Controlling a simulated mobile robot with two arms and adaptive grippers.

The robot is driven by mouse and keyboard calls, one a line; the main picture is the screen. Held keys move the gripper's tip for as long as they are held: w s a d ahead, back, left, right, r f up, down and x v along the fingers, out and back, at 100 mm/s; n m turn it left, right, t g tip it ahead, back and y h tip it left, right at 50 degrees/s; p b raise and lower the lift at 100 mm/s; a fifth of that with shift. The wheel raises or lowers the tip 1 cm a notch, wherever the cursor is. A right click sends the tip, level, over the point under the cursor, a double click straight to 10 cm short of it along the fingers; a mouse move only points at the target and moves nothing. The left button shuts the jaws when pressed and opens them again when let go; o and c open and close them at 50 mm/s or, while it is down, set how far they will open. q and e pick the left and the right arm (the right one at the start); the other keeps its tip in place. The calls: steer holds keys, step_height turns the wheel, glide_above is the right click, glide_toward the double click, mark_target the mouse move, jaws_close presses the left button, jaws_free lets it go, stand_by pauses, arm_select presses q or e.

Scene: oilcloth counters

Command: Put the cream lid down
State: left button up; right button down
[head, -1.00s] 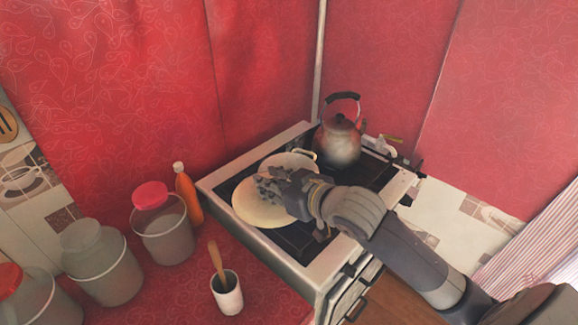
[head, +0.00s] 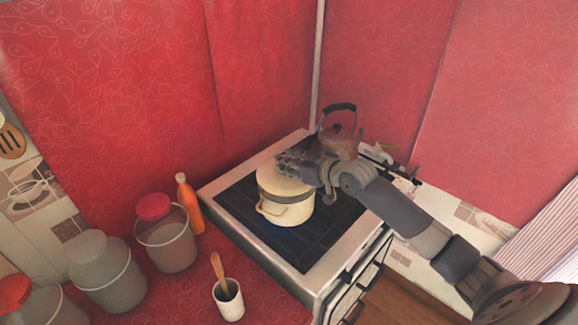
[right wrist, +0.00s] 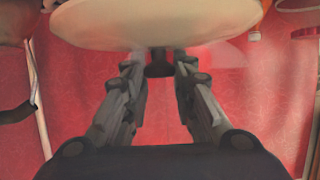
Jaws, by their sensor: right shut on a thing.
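The cream lid (head: 270,172) is over the cream pot (head: 288,212), which stands on the stove. A dark band shows between lid and pot, and I cannot tell whether they touch. My right gripper (head: 290,162) is at the top of the lid, shut on its dark knob. In the right wrist view the lid (right wrist: 155,22) fills the top, with the knob between the fingertips of the right gripper (right wrist: 160,62). The gripper covers part of the lid in the head view. My left gripper is not in view.
The stove (head: 305,255) has bare cooktop in front of the pot. A kettle (head: 338,140) stands behind my right gripper.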

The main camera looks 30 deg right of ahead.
step_height(320, 180, down, 2)
steer(key=shift+f+p, duration=0.1)
steer(key=shift+p, duration=0.2)
steer(key=shift+f, duration=0.1)
steer(key=shift+f, duration=0.1)
steer(key=c, duration=1.3)
jaws_free()
